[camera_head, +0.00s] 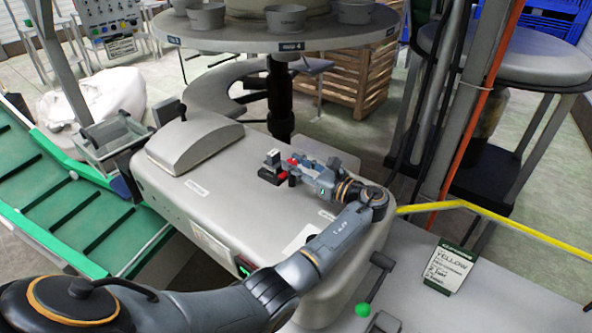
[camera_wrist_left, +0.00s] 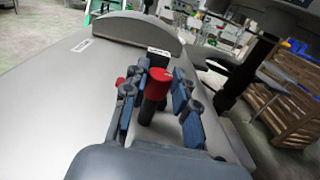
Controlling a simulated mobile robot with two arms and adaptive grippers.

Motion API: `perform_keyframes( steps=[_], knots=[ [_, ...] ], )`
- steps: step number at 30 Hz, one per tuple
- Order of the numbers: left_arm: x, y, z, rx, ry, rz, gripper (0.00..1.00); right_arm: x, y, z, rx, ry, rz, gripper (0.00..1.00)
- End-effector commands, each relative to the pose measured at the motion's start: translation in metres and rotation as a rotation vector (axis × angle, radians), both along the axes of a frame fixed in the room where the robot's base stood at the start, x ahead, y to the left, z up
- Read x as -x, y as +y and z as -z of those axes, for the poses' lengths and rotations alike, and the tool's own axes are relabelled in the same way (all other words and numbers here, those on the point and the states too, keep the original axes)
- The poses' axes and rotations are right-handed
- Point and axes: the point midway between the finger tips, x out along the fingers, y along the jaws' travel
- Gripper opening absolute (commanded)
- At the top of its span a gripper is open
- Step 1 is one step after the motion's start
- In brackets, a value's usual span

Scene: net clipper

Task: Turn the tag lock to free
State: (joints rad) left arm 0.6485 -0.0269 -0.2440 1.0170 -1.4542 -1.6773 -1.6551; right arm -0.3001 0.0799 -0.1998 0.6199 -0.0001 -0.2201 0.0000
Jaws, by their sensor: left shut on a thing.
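The tag lock appears as a red-topped black knob (camera_wrist_left: 158,84) standing upright in the left wrist view. A small black block with a pale label (camera_wrist_left: 158,56) sits behind it; the block also shows in the head view (camera_head: 272,160). They stand on the grey clipper housing (camera_head: 240,215). My left gripper (camera_head: 295,168) reaches over the housing from the right, one finger on each side of the knob, shut on it. In the left wrist view, the left gripper (camera_wrist_left: 160,95) has the knob between its blue-padded fingers. A small red part (camera_wrist_left: 120,81) shows beside the left finger.
A green conveyor (camera_head: 70,220) runs along the left. A lever with a green knob (camera_head: 363,309) and a printed card (camera_head: 447,268) are at the lower right. A round table with pots (camera_head: 280,42) stands behind.

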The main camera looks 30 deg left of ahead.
Motion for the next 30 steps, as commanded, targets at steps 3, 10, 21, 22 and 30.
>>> perform_keyframes(
  steps=[3, 10, 21, 22, 30],
  knots=[
    [-0.0012, -0.0001, 0.0005, 0.000, -0.001, -0.030, 0.00, -0.0002, 0.0000, 0.0049, 0.000, 0.000, 0.000, 0.40],
    [-0.0012, 0.0002, -0.0003, 0.000, 0.000, -0.052, 0.00, -0.0002, -0.0001, 0.0062, 0.000, 0.000, 0.000, 0.40],
    [-0.0011, 0.0005, -0.0005, 0.000, -0.001, -0.052, 0.38, -0.0003, 0.0000, 0.0060, 0.000, -0.001, 0.000, 0.40],
    [-0.0011, 0.0005, -0.0005, 0.000, -0.001, -0.053, 0.44, -0.0003, 0.0000, 0.0060, 0.000, -0.001, 0.000, 0.40],
    [-0.0010, 0.0005, -0.0001, 0.000, 0.000, -0.052, 0.51, -0.0003, -0.0001, 0.0061, 0.000, -0.001, 0.000, 0.40]
  ],
)
